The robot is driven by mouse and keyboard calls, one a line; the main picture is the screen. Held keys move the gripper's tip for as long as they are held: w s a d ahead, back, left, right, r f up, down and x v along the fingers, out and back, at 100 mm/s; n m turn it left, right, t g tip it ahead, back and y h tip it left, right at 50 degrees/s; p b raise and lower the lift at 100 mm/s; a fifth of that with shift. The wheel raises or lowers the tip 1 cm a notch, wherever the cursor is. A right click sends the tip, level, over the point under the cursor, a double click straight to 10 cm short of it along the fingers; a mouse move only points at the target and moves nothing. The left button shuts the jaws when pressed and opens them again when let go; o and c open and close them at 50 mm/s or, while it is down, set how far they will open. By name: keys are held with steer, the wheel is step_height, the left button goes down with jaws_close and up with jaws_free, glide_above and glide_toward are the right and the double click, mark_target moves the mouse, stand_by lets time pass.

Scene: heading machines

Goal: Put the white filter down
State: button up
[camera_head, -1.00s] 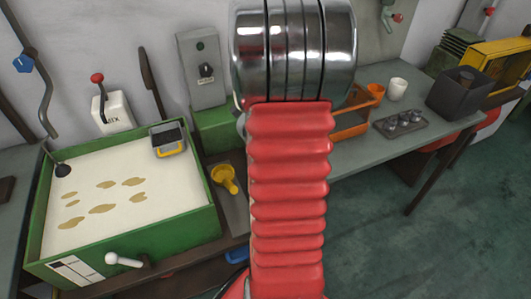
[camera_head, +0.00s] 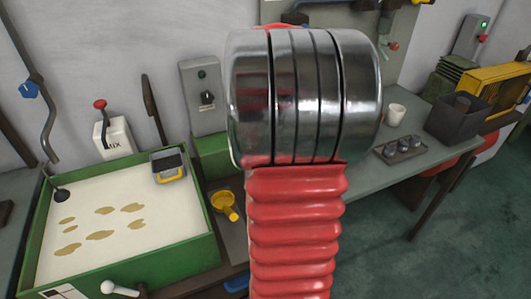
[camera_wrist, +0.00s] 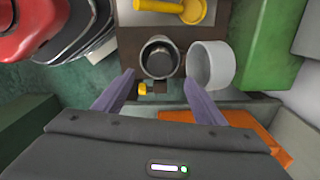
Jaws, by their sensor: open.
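A white, round, open-topped piece (camera_wrist: 211,66), which looks like the white filter, is just beyond the right finger in the wrist view. It looks tilted, with its open mouth showing, next to a dark metal cup (camera_wrist: 158,60). My gripper (camera_wrist: 160,77) is open, with its two purple-grey fingers spread and nothing between them. The metal cup lies just ahead of the gap between the fingertips. I cannot tell whether the right finger touches the white piece. In the head view my arm hides the gripper and this area.
An orange tray (camera_wrist: 262,138) is at lower right in the wrist view. A white cup (camera_head: 396,114) and a dark tray (camera_head: 400,150) stand on the right-hand table.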

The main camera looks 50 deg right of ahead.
stand_by(0.5)
steer(key=w+a+r+n+t+h, duration=0.1)
steer(key=w+a+r+n, duration=0.15)
steer(key=a+n, duration=0.5)
steer(key=w+a+r+n+t, duration=0.1)
steer(key=a+r+n, duration=0.25)
steer(key=a, duration=0.75)
steer(key=s+a+n+t, duration=0.1)
steer(key=s+a+n, duration=0.1)
steer(key=a+n, duration=0.5)
steer(key=s+a+n+t+y, duration=0.1)
steer(key=s+a+n+t, duration=0.1)
steer(key=a+n, duration=0.6)
steer(key=s+a, duration=0.1)
steer(key=a, duration=0.2)
steer(key=shift+s+t, duration=0.3)
steer(key=shift+c, duration=0.4)
